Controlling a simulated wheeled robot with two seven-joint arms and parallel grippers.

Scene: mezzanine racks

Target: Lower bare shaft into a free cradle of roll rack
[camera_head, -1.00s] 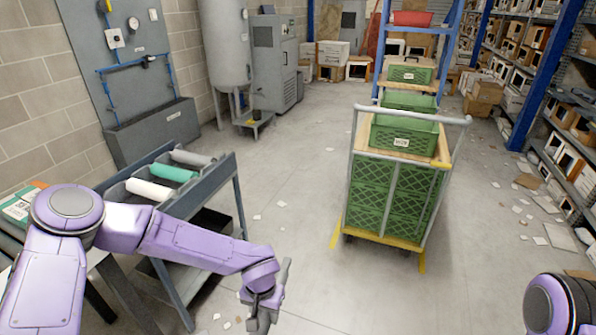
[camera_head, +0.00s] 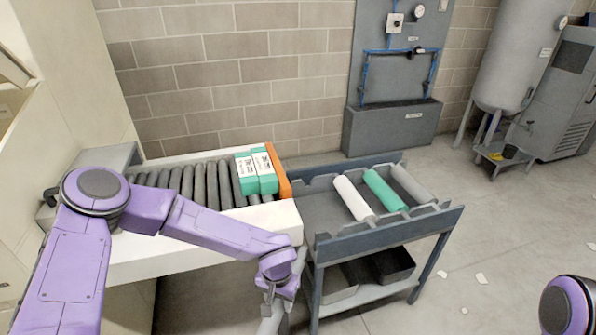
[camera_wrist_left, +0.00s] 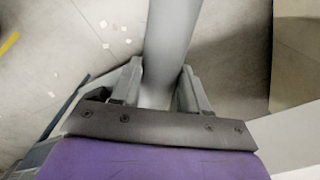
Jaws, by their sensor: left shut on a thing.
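The bare shaft (camera_head: 270,323) is a plain grey cylinder. My left gripper (camera_head: 284,276) is shut on it in front of the rack's near left corner, with the shaft standing tilted. In the left wrist view the shaft (camera_wrist_left: 170,40) runs up between the two fingers (camera_wrist_left: 158,88). The roll rack (camera_head: 385,233) is a dark blue-grey stand to the right of the gripper. A white roll (camera_head: 353,198), a green roll (camera_head: 385,190) and a grey roll (camera_head: 413,184) lie in its right part. The cradle space at its left looks empty. My right gripper is out of view.
A roller conveyor (camera_head: 180,181) with a white side stands left of the rack. Green-and-white boxes (camera_head: 256,173) sit at its end by an orange stop (camera_head: 278,172). A dark bin (camera_head: 391,265) is on the rack's lower shelf.

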